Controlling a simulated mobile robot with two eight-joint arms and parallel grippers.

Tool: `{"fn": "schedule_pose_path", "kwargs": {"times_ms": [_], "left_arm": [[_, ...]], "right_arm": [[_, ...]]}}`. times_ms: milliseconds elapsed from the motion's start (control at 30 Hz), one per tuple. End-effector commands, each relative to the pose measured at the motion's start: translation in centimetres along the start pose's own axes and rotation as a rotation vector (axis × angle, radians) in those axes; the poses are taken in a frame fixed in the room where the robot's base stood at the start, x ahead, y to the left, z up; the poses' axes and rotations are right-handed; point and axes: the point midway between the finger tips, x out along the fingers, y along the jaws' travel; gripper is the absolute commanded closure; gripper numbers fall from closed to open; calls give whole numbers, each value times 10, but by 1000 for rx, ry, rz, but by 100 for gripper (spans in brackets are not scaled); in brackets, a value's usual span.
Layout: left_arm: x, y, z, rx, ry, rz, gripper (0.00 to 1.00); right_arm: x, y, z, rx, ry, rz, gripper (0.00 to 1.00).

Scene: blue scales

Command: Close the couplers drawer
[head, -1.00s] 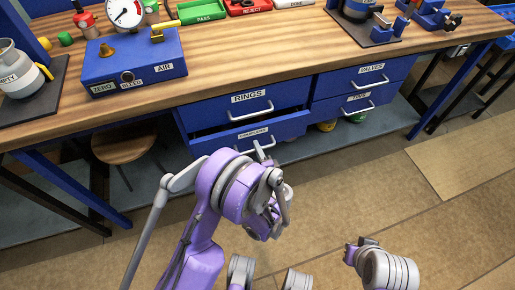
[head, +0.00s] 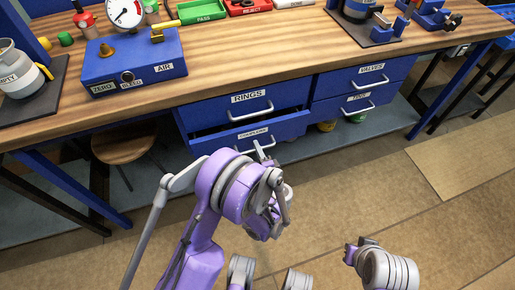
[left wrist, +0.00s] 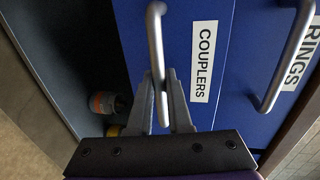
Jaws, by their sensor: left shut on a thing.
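The couplers drawer (head: 231,139) is the lower left blue drawer under the bench. It stands pulled out, with a dark gap under the rings drawer above it. Its front and label also show in the left wrist view (left wrist: 203,65). My left gripper (head: 263,150) is at this drawer's grey bar handle (left wrist: 156,35). In the left wrist view the fingers of my left gripper (left wrist: 160,92) are shut around the handle. My arm hides part of the drawer front in the head view.
The rings drawer (head: 248,106) above looks shut, as do the two drawers at the right, valves (head: 371,75) and another (head: 357,101). A stool (head: 125,147) stands under the bench at the left. Several cans sit on the low shelf. The floor in front is clear.

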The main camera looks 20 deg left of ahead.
Motion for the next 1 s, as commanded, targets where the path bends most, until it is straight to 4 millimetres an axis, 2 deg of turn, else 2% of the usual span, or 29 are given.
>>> {"fn": "schedule_pose_path", "kwargs": {"times_ms": [467, 567, 800, 1000], "left_arm": [[2, 0, 0, 0, 0, 0, 100], [8, -2, 0, 0, -1, 0, 100], [38, -8, 0, 0, -4, -1, 100], [44, -10, 0, 0, -1, -2, 100]], "right_arm": [[0, 0, 0, 0, 0, 0, 100], [0, 0, 0, 0, 0, 0, 100], [2, 0, 1, 0, -1, 0, 100], [2, 0, 1, 0, -1, 0, 100]]}}
